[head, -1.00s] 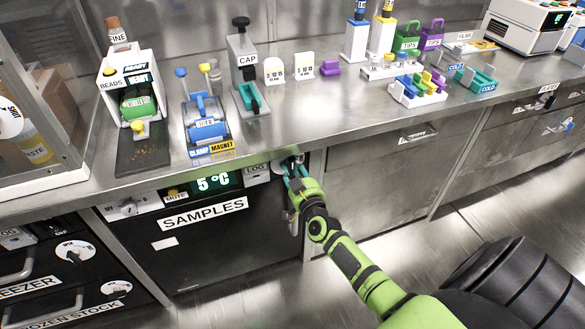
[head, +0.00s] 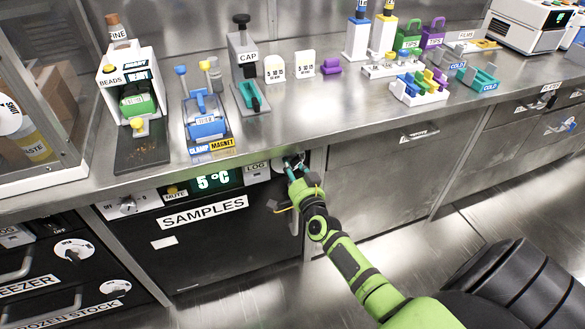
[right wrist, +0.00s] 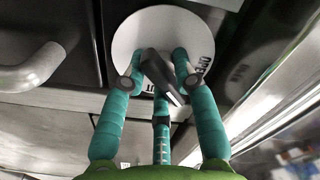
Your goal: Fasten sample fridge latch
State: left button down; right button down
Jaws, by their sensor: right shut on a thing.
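The sample fridge (head: 225,245) is the dark front labelled SAMPLES under the counter, and its door looks shut. Its latch is a dark lever (right wrist: 160,72) on a white round plate (right wrist: 140,35) in the right wrist view. The word OPEN shows at the plate's right edge, and a second label below is partly hidden. My right gripper (head: 289,167) is at the fridge's upper right corner, just under the counter edge. In the right wrist view its teal fingers (right wrist: 156,80) close around the lever, which lies slanted between them. My left gripper is not in view.
The steel counter (head: 330,125) overhangs just above my right gripper. A grey door handle (right wrist: 30,70) is at the left in the right wrist view. The freezer (head: 60,270) stands at the lower left.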

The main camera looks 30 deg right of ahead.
jog(key=m, duration=0.3)
jog(key=shift+d+f, duration=0.1)
jog(key=shift+f, duration=0.05)
jog(key=shift+m+b, duration=0.4)
jog(key=shift+m, duration=1.2)
jog(key=shift+m+b, duration=0.3)
jog(key=shift+m, duration=0.5)
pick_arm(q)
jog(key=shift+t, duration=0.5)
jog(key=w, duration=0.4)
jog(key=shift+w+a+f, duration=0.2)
pick_arm(e)
jog(key=shift+m, duration=0.3)
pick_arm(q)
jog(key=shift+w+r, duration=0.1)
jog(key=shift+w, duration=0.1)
pick_arm(e)
jog(key=shift+a+f, duration=0.1)
jog(key=shift+a, duration=0.1)
jog(key=c, duration=1.1)
grip_release()
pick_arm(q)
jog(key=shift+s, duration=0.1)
